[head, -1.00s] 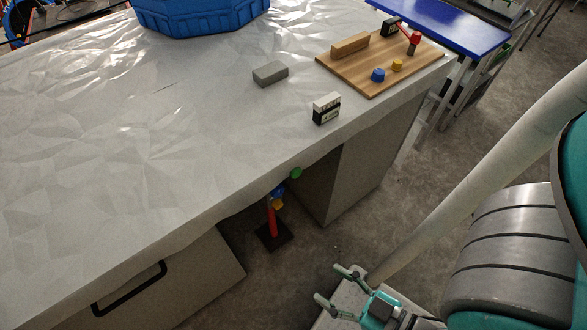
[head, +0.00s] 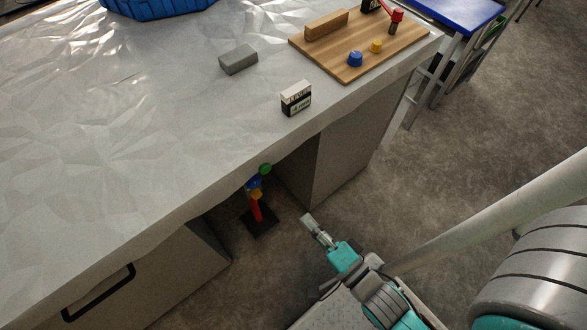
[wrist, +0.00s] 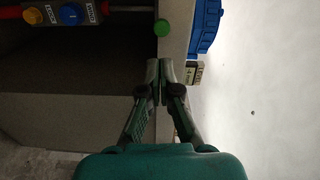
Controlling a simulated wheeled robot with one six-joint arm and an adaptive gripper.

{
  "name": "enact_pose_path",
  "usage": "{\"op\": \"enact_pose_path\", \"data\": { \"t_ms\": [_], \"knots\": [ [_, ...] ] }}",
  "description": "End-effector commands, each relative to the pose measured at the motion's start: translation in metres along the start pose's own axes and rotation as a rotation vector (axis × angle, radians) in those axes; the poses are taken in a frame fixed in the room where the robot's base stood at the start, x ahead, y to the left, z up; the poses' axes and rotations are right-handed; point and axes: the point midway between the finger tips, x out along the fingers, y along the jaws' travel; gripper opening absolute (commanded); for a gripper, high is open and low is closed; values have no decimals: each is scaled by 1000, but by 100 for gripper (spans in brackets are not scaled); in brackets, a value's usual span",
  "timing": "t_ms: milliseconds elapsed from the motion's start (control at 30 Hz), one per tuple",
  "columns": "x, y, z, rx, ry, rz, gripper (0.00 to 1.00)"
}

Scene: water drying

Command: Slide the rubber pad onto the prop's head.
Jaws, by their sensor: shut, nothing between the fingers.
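Under the worktable, a red post (head: 257,208) stands on a dark base (head: 260,222), with blue and yellow parts and a green round piece (head: 265,169) near the table edge. In the wrist view a red bar (wrist: 115,12) with yellow (wrist: 33,15) and blue (wrist: 71,14) knobs lies top left, and the green piece (wrist: 162,28) is ahead. I cannot tell which part is the prop's head. A grey block (head: 238,60) lies on the table; whether it is the rubber pad is unclear. My gripper (head: 308,220) is shut and empty, right of the post and apart from it; its fingertips meet in the wrist view (wrist: 166,72).
On the table (head: 130,140) stand a small black-and-white box (head: 296,98), a wooden board (head: 345,68) with coloured knobs, and a blue tub (head: 160,8). Cabinets (head: 345,160) flank the opening under the table.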

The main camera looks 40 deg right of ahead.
Motion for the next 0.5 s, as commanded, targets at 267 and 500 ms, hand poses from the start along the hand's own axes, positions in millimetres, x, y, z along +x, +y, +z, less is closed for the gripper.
{"op": "enact_pose_path", "data": {
  "t_ms": [267,500],
  "knots": [
    [15,-1,0,69,0,-14,0],
    [47,-1,0,68,1,-15,0]
  ]
}}
